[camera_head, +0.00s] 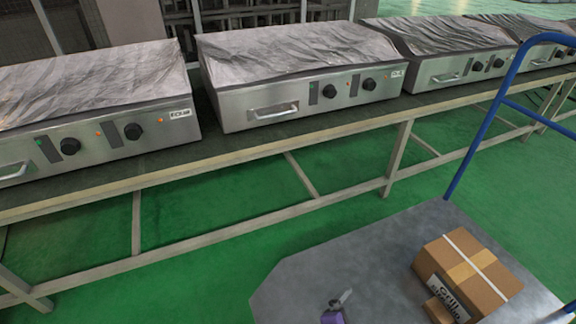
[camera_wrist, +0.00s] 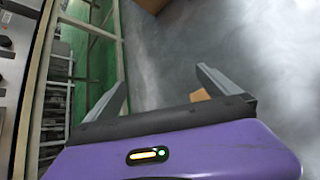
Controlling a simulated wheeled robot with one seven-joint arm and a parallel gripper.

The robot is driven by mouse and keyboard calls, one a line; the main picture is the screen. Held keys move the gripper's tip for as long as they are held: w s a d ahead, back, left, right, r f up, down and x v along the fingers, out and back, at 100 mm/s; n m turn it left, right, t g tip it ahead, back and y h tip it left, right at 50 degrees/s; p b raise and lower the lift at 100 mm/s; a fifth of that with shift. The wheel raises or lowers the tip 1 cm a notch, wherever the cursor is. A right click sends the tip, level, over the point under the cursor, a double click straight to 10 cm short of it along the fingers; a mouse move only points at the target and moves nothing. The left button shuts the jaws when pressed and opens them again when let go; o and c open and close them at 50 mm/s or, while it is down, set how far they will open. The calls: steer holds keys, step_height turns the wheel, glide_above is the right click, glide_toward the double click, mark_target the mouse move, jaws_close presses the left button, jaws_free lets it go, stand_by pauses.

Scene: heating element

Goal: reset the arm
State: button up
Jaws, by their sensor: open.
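My gripper (camera_head: 341,299) shows at the bottom of the head view, over the grey cart top (camera_head: 330,262) and left of the cardboard box. In the wrist view my gripper (camera_wrist: 161,77) has its two grey fingers spread wide apart with nothing between them. Its purple body fills the bottom of that view. Most of the arm is out of view.
A cardboard box (camera_head: 477,284) and a smaller box (camera_head: 439,312) sit on the cart, which has a blue handle (camera_head: 487,122). A long bench (camera_head: 240,151) carries several metal heating units (camera_head: 300,105) under wrinkled covers. Green floor lies between bench and cart.

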steer(key=s+a+r+m+t+y+b, duration=0.4)
steer(key=s+a+m+y, duration=0.2)
steer(key=s+m+y, duration=0.35)
steer(key=s+d+r+m+t+b, duration=0.2)
steer(key=s+d+r+m, duration=0.15)
steer(key=s+r, duration=0.35)
steer(key=s+d+r+m+t+b, duration=0.2)
steer(key=s+r+m, duration=0.2)
steer(key=s+r, duration=0.25)
steer(key=s+d+m+g+h+b, duration=0.1)
steer(key=s+d+m+g+h, duration=0.15)
steer(key=s, duration=0.45)
step_height(320, 180, up, 28)
steer(key=p, duration=2.8)
steer(key=shift+w+d+r+t, duration=0.2)
steer(key=shift+w+d+t, duration=0.1)
steer(key=shift+t, duration=0.15)
steer(key=shift+n, duration=0.25)
